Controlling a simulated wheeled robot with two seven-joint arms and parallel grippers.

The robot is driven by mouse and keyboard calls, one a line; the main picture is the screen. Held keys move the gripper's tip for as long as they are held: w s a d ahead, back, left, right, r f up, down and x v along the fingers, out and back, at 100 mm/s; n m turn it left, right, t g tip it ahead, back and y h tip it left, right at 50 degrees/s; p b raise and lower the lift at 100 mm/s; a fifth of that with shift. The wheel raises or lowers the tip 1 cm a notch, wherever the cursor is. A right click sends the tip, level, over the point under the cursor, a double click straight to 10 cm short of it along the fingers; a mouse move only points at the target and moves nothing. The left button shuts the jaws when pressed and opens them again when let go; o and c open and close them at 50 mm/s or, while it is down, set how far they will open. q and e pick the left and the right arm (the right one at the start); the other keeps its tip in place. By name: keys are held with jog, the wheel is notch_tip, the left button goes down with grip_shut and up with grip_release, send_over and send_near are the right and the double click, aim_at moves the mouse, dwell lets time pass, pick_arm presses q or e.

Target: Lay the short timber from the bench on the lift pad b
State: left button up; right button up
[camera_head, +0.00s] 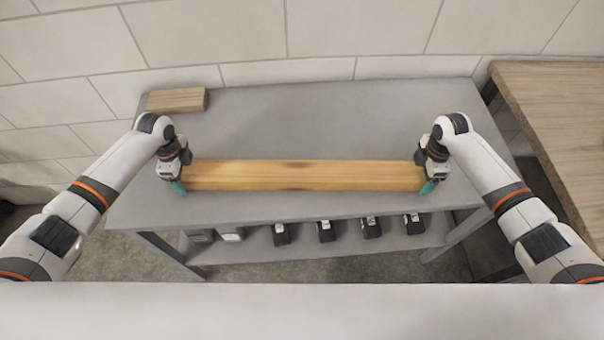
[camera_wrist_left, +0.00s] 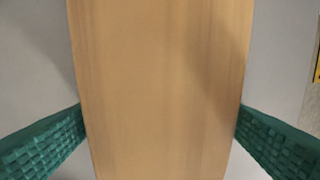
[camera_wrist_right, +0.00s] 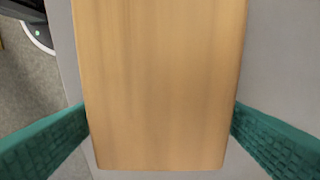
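A timber (camera_head: 305,175), a long straight light-brown beam, lies level along the grey bench (camera_head: 330,110), parallel to its front edge. I cannot tell whether it touches the bench top. My left gripper (camera_head: 177,186) is at its left end, pointing down, with its green fingers against both long sides of the timber (camera_wrist_left: 160,90). My right gripper (camera_head: 430,186) is at the right end, its fingers likewise against both sides of the timber (camera_wrist_right: 160,85). No lift pad can be made out in these views.
A small wooden block (camera_head: 176,100) lies at the bench's back left corner. Several dark items, one of them a black box (camera_head: 325,231), stand on the lower shelf (camera_head: 300,245). A wooden-topped table (camera_head: 560,110) stands at the right. A tiled wall (camera_head: 280,30) is behind.

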pick_arm(q)
jog(key=c, duration=1.7)
pick_arm(e)
jog(key=c, duration=1.7)
pick_arm(q)
jog(key=shift+r, duration=0.1)
pick_arm(e)
jog(key=shift+r, duration=0.1)
pick_arm(q)
jog(key=shift+w+r, duration=0.1)
pick_arm(e)
jog(key=shift+w+r, duration=0.1)
jog(key=shift+w, duration=0.05)
